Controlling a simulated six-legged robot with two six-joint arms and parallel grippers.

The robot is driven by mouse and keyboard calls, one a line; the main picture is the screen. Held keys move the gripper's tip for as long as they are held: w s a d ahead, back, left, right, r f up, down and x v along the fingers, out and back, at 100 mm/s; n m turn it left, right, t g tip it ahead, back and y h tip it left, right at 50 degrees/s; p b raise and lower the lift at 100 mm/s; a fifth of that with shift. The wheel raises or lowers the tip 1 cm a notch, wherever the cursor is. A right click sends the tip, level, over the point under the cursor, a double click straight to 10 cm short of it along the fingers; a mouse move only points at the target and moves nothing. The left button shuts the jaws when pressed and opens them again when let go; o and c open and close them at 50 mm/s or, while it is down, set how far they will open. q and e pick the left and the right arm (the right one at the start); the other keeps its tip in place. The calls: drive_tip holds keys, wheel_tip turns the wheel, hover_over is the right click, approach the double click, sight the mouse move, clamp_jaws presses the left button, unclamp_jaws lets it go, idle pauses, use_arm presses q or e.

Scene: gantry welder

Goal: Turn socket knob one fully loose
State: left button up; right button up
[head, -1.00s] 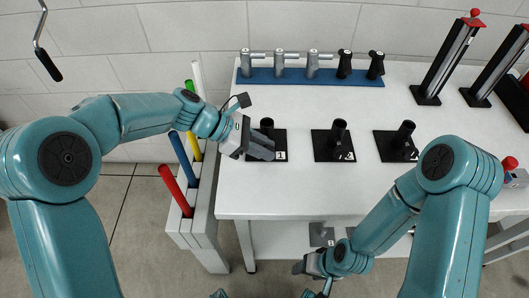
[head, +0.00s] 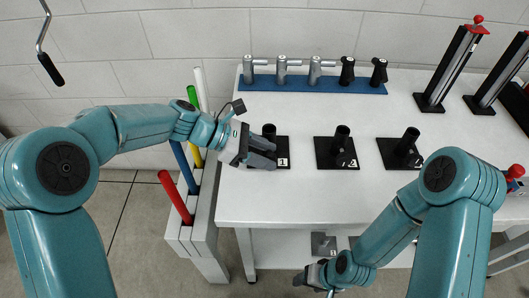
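Socket one (head: 284,147) is a black square base with a short upright black tube and a white "1" label, at the left of the white table (head: 300,205). My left gripper (head: 264,154) reaches in from the left, its dark grey fingers low at the front left of the tube. They cover part of the base, and the knob is hidden. Whether they close on it I cannot tell. My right gripper (head: 310,276) is low, in front of the table edge, seen small and partly hidden; its fingers are unclear.
Two similar sockets (head: 340,152) (head: 403,150) stand to the right. A blue rack (head: 310,85) of grey and black tools lies behind. A white holder (head: 200,225) with coloured rods stands left of the table, below my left arm. Tall black posts (head: 450,70) stand back right.

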use_arm(q)
drive_tip(key=p+v, duration=0.1)
drive_tip(key=v, duration=1.5)
drive_tip(key=shift+a, duration=0.15)
use_arm(e)
drive_tip(key=shift+r, duration=0.55)
